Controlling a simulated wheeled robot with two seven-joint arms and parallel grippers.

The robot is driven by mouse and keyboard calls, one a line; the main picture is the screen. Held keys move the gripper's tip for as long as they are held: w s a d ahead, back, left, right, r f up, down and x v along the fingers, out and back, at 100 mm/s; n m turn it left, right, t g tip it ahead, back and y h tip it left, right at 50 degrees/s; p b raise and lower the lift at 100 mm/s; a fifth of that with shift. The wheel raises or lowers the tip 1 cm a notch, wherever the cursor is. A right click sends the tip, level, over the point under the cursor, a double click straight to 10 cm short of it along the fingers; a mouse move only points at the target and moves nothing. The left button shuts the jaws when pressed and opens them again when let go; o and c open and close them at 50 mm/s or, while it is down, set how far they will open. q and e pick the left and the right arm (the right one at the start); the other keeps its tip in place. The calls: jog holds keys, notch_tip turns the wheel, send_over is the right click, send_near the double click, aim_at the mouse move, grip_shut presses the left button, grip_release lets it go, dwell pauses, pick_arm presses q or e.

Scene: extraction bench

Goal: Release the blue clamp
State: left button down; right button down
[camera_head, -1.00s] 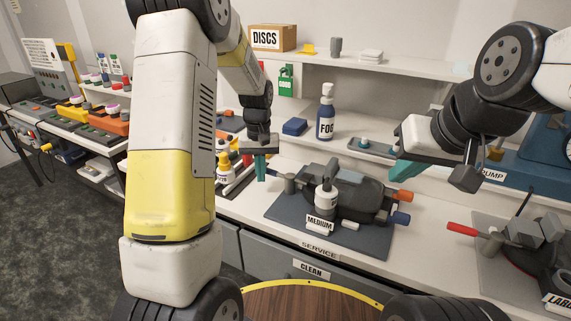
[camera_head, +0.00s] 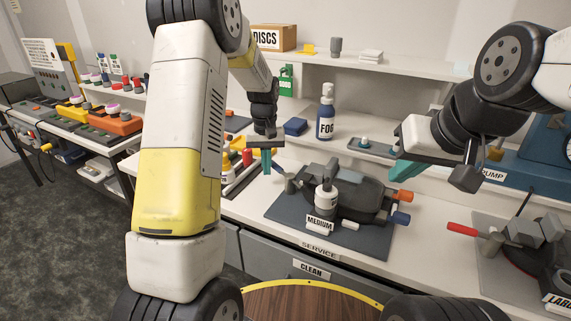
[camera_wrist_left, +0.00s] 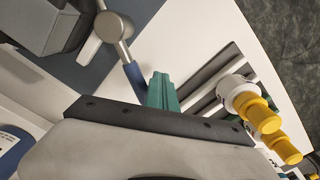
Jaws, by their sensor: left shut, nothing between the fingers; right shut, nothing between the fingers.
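The medium fixture (camera_head: 352,196) stands on a dark mat behind the MEDIUM label. A blue handle (camera_head: 401,218) sticks out at its right, below an orange one (camera_head: 402,196). In the left wrist view a blue lever (camera_wrist_left: 136,78) runs from a round metal pivot (camera_wrist_left: 112,27); a metal post (camera_head: 289,183) shows at the fixture's left in the head view. My left gripper (camera_head: 266,161) is shut and empty, above and left of that post. Its teal fingers (camera_wrist_left: 162,92) appear beside the blue lever; contact cannot be told. My right gripper (camera_head: 408,170) is shut and empty, above the fixture's right side.
Yellow-capped bottles (camera_wrist_left: 250,105) are near my left fingers. A second fixture with a red handle (camera_head: 461,229) stands at the right. A shelf (camera_head: 400,74) spans the back.

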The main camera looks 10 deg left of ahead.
aim_at(274, 163)
pick_arm(q)
jog(key=shift+w+d, duration=0.95)
jog(key=shift+w, duration=0.25)
jog(key=shift+w+d, duration=0.5)
jog(key=shift+d, duration=0.35)
jog(key=shift+w+d, duration=0.45)
jog(key=shift+d, duration=0.35)
notch_tip(274, 163, up, 8)
jog(key=s, duration=0.1)
jog(key=shift+a, duration=0.2)
